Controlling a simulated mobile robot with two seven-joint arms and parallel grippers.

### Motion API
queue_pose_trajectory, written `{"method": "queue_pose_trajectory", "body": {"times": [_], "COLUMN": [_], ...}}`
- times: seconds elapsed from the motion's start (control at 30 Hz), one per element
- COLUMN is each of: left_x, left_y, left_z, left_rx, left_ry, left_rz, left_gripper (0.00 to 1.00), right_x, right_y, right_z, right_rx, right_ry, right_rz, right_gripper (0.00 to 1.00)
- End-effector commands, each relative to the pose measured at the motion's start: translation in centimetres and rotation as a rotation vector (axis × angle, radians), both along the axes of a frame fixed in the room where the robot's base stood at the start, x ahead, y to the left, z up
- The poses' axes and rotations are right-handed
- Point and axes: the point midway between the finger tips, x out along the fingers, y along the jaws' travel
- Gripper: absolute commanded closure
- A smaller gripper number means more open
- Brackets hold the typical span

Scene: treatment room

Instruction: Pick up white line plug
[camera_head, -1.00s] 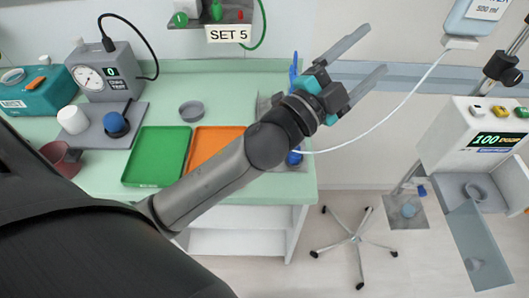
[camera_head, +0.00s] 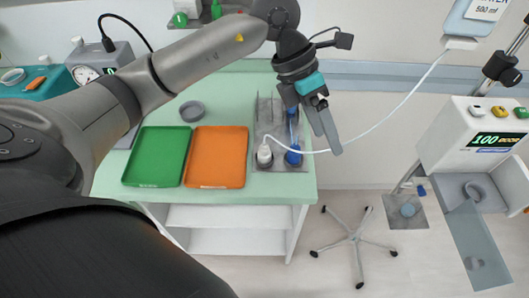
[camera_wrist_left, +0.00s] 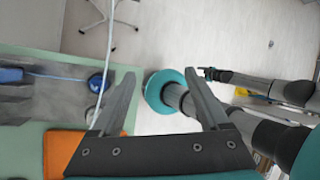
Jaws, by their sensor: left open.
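The white line plug (camera_head: 264,154) stands upright in the left part of a grey holder (camera_head: 268,104) at the table's right end. A white line runs from it towards the bag at the upper right. A blue plug (camera_head: 293,157) stands to its right; it also shows in the left wrist view (camera_wrist_left: 97,82). My left gripper (camera_head: 331,140) is open and empty, pointing down, to the right of both plugs and apart from the white one. In the left wrist view, a finger partly hides the white plug. My right arm shows there, its gripper small and unclear.
Green (camera_head: 156,157) and orange (camera_head: 217,158) trays lie left of the holder, with a grey ring (camera_head: 192,110) behind. A pump (camera_head: 485,137) and wheeled stand (camera_head: 356,237) are at the right.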

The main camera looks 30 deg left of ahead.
Motion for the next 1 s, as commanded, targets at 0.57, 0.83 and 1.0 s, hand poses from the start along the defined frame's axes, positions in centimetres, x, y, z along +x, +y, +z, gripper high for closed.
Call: {"method": "queue_pose_trajectory", "body": {"times": [0.57,0.83,1.0], "left_x": [0.9,0.9,0.9], "left_y": [13.1,13.0,13.0], "left_z": [-1.5,-7.1,-8.7], "left_rx": [0.53,0.527,0.526], "left_ry": [0.053,0.051,0.048], "left_rz": [0.118,0.116,0.117], "left_gripper": [0.22,0.22,0.22], "right_x": [0.0,0.0,0.0], "right_y": [0.0,0.0,0.0], "right_z": [-0.2,-0.5,-0.6], "right_rx": [0.0,0.0,0.0], "right_ry": [0.0,0.0,-0.001], "right_rz": [0.0,0.0,0.0], "right_gripper": [0.43,0.43,0.43]}}
